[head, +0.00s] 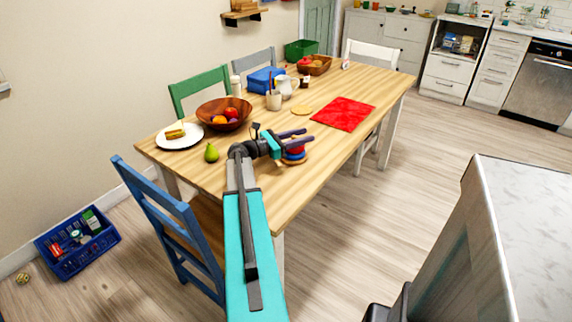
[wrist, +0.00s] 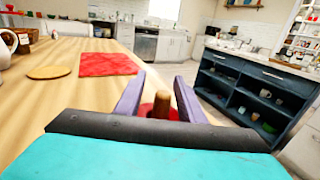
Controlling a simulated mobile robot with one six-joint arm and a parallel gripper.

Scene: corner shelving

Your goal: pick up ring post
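The ring post (head: 296,151) stands upright near the table's front edge in the head view, with a red ring above a blue one and a wooden base. In the wrist view its wooden peg (wrist: 162,104) and red top ring show between my fingers. My gripper (head: 307,135) is open with its purple fingers at the top of the post. In the wrist view my gripper (wrist: 160,96) has one finger on each side of the peg, with gaps visible. The lower rings are hidden there.
A blue chair (head: 180,225) stands at the near left.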

